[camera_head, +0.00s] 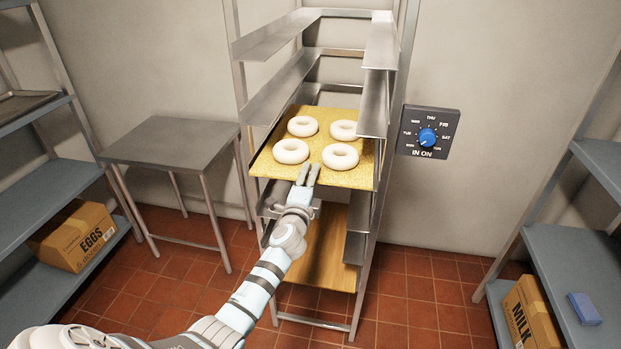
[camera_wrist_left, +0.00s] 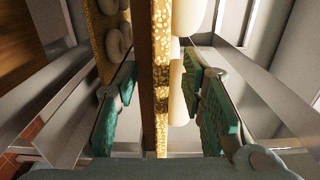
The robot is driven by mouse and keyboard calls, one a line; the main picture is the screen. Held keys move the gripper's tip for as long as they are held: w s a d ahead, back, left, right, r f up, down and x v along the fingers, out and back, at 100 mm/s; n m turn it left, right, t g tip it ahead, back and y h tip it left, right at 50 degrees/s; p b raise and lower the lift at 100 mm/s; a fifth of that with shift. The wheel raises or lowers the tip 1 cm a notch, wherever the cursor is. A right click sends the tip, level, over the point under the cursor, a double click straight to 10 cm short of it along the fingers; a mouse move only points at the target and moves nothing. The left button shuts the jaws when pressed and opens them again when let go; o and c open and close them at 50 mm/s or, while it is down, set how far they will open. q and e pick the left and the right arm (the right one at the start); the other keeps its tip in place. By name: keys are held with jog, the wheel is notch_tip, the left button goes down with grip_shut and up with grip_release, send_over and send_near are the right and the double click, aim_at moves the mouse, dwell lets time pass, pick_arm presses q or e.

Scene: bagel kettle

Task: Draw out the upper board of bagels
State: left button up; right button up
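The upper board of bagels (camera_head: 318,155) is a speckled golden board lying in the metal rack, with several pale bagels on it. In the left wrist view its front edge (camera_wrist_left: 156,110) runs upright between my fingers. My left gripper (camera_head: 308,173) is at the board's front edge. In the left wrist view the left gripper (camera_wrist_left: 160,105) is open, one finger on each side of the edge, with gaps visible. A second golden board with bagels (camera_wrist_left: 98,25) shows below the upper one in the wrist view; the head view hides it. My right gripper is not in view.
The rack (camera_head: 376,105) has empty rails above and a plain wooden board (camera_head: 325,265) low down. A bare metal table (camera_head: 170,143) stands left of it. Shelves with boxes flank both sides.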

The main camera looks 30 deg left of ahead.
pick_arm(q)
jog(key=shift+s+d+r, duration=0.1)
jog(key=shift+s+d, duration=0.05)
jog(key=shift+s, duration=0.25)
jog(key=p+v, duration=0.2)
jog(key=v, duration=0.4)
jog(key=shift+w, duration=0.1)
